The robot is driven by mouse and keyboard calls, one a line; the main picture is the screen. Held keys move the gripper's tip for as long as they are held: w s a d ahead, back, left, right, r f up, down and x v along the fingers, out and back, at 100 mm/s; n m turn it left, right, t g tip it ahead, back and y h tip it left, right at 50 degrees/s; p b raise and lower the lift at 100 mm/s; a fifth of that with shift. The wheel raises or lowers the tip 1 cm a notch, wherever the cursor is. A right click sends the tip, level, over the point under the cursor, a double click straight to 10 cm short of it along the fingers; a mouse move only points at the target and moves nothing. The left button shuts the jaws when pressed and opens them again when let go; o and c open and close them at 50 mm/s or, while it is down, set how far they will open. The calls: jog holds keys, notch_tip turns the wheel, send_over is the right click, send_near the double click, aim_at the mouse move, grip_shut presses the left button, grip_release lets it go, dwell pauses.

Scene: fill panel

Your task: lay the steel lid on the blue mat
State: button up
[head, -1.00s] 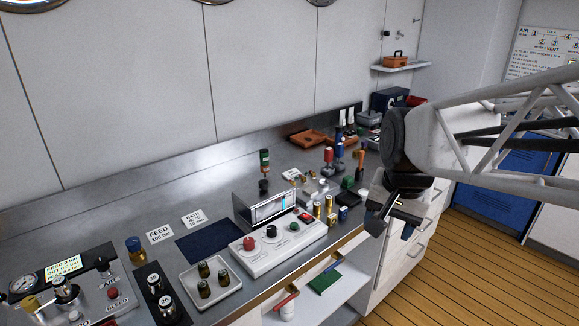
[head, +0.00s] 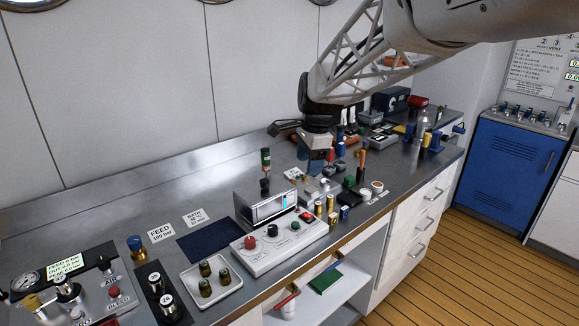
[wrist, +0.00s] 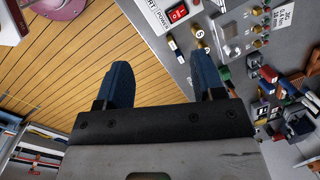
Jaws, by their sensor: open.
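The blue mat (head: 209,240) lies flat and bare on the steel bench, behind the white tray and left of the white control box. I cannot pick out the steel lid with certainty. Steel-topped round parts stand at the far left, one on the gauge panel (head: 66,289) and two on a black block (head: 160,290). My gripper (head: 317,160) is above the bench, right of the mat. In the wrist view my gripper (wrist: 163,80) is open, with nothing between its two blue fingers.
The white control box (head: 279,243) with knobs stands right of the mat, with a display (head: 268,207) behind it. A white tray (head: 212,283) holds three dark vials. A dark green-topped bottle (head: 265,162) stands behind the display. Tools and small parts crowd the bench under my gripper.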

aim_at(264, 181)
jog(key=w+a+f+m, duration=0.1)
jog(key=w+a+f, duration=0.1)
jog(key=w+a, duration=0.2)
jog(key=w+a+f+m, duration=0.2)
jog(key=w+a, duration=0.1)
jog(key=a, duration=0.1)
jog(key=w+a+f+m, duration=0.2)
jog(key=w+a, duration=0.2)
jog(key=a, duration=0.1)
jog(key=shift+w+a+f+g, duration=0.1)
jog(key=shift+w+f+g, duration=0.2)
jog(key=shift+w+g, duration=0.1)
jog(key=shift+a+f, duration=0.15)
jog(key=shift+f, duration=1.15)
jog(key=shift+s+a+f, duration=0.1)
jog(key=shift+a+f, duration=0.05)
jog(key=shift+f, duration=1.15)
jog(key=shift+a+f, duration=0.1)
jog(key=shift+f, duration=1.2)
grip_shut()
